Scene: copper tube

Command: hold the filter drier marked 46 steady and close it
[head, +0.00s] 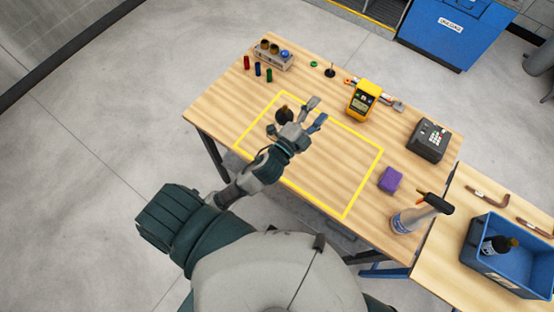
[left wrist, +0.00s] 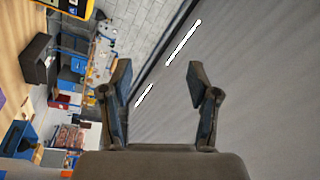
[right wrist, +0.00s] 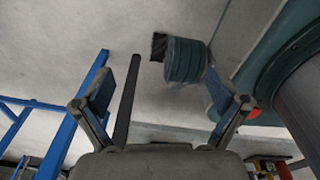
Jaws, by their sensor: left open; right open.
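A small dark rounded object (head: 283,113) stands inside the yellow outline on the wooden table. It may be a filter drier, but no 46 can be read on it. My left gripper (head: 317,112) is open and empty, above the table just right of that object, with the wrist partly in front of it. In the left wrist view the left gripper (left wrist: 158,75) has nothing between its fingers. My right gripper (right wrist: 158,88) is open and empty in the right wrist view, facing grey floor. It does not show in the head view.
The wooden table (head: 345,225) also bears a yellow meter (head: 363,100), a black device (head: 428,140), a purple block (head: 391,180), a spray bottle (head: 412,215) and a rack (head: 274,55). A blue bin (head: 500,285) holding a dark bottle-like item sits right. The outlined area is mostly clear.

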